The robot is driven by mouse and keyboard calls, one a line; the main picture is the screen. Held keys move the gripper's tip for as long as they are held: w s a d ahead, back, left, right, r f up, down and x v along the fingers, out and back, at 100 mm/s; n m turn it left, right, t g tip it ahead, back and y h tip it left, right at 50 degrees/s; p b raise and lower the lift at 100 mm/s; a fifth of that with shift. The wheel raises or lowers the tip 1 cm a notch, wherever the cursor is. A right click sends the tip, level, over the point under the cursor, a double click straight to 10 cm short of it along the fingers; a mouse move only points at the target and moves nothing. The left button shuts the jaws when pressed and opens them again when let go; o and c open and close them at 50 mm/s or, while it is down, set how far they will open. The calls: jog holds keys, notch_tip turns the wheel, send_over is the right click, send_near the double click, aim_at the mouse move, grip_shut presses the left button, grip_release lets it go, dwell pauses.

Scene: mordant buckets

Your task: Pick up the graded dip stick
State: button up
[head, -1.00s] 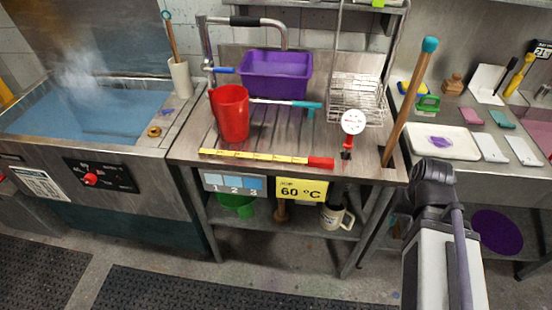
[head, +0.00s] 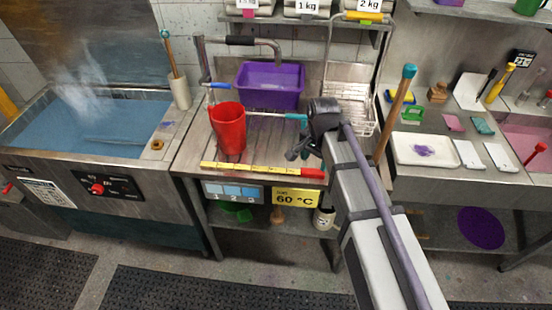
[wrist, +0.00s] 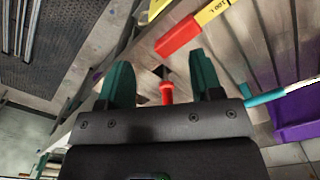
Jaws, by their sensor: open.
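The graded dip stick (head: 250,170) is a flat yellow strip with dark marks and a red end. It lies along the front edge of the steel drainboard. In the wrist view its red end and part of its yellow length (wrist: 212,14) show at the top, beyond my fingertips. My gripper (head: 297,152) is over the right part of the drainboard, near the red end. In the wrist view my gripper (wrist: 158,68) has its two green fingers apart. A small red piece (wrist: 167,92) shows between them; I cannot tell whether it is touched.
A red jug (head: 229,130) stands behind the stick, with a purple tub (head: 270,85) further back. A teal-ended tool (wrist: 268,93) lies nearby. A wooden pole (head: 397,110) leans at the right. A wire rack (head: 350,108) is partly behind my arm.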

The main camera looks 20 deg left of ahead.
aim_at(302, 170)
jog(key=w+a+m, duration=0.4)
jog(key=m, duration=0.3)
jog(key=f+m+b, duration=0.1)
jog(key=f+b, duration=0.2)
jog(key=f+m+b, duration=0.1)
jog(key=f+b, duration=0.3)
jog(key=f+m+b, duration=0.2)
jog(key=f+b, duration=0.1)
jog(key=b, duration=0.1)
jog(key=shift+s+a+f, duration=0.15)
jog(key=shift+s+f, duration=0.15)
jog(key=shift+s, duration=0.05)
jog(key=shift+r, duration=0.25)
jog(key=c, duration=1)
jog(key=shift+r, duration=0.1)
